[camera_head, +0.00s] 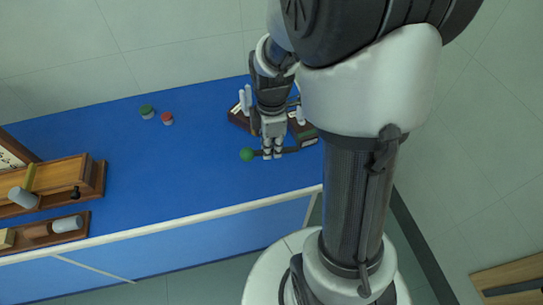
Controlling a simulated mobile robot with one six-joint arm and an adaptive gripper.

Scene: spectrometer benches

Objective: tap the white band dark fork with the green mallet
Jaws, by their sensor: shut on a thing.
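My gripper (272,155) points down over the right part of the blue bench and is shut on the dark handle of the green mallet (248,155). The mallet's round green head sticks out to the left of the fingers, and its handle runs out to the right. Just behind the gripper is a dark rack (238,118), partly hidden by my arm, with pale upright pieces on it. I cannot make out which piece is the white band dark fork, or whether it shows at all.
The blue bench (180,185) is clear in the middle. A green-topped pot (147,112) and a red-topped pot (167,118) stand towards the back. Wooden stands (95,178) with grey cylinders are at the left. The bench's pale front edge (200,218) runs below the gripper.

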